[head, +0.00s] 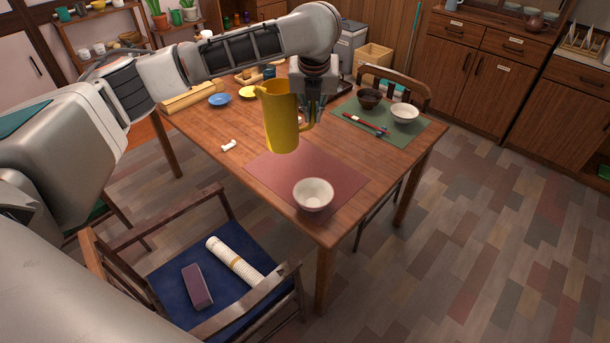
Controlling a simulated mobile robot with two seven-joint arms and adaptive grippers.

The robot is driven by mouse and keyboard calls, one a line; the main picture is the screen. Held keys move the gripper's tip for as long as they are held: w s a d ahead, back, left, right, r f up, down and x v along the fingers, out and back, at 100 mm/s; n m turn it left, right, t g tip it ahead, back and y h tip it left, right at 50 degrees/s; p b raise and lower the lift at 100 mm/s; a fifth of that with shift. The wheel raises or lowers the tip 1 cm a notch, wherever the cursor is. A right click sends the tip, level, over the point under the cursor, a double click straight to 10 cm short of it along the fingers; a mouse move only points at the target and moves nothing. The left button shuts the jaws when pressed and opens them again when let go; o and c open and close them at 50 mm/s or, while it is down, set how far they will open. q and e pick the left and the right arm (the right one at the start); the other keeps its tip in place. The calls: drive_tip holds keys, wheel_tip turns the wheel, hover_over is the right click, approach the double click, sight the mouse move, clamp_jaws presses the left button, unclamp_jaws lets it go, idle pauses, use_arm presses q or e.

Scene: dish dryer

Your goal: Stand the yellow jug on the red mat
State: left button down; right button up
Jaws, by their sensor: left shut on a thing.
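The yellow jug (281,124) is upright in the head view, its spout to the left and its handle to the right. My left gripper (315,112) is at the handle side and shut on the jug. The jug overlaps the far part of the red mat (300,172) in the picture; I cannot tell for sure how far its base is above the table. The red mat lies on the wooden table (328,229) near its front corner. My right gripper is not in view.
A white bowl (313,194) stands at the near edge of the red mat. A green mat (388,125) with a dark bowl (369,98), a white bowl (404,113) and chopsticks lies to the right. A small white object (229,146) lies left of the red mat.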

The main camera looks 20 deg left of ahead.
use_arm(q)
drive_tip(key=w+f+m+b, duration=0.1)
drive_tip(key=f+m+b, duration=0.1)
drive_tip(key=f, duration=0.4)
drive_tip(key=w+a+f+m+h+b, duration=0.1)
drive_tip(key=f+m, duration=0.1)
drive_tip(key=f, duration=0.5)
drive_tip(key=w+a+f+m+h+b, duration=0.1)
drive_tip(key=f+b, duration=0.1)
drive_tip(key=f, duration=0.5)
drive_tip(key=shift+w+a+m+b, duration=0.1)
drive_tip(key=shift+w+m+b, duration=0.2)
drive_tip(key=shift+m, duration=0.1)
drive_tip(key=shift+f, duration=0.1)
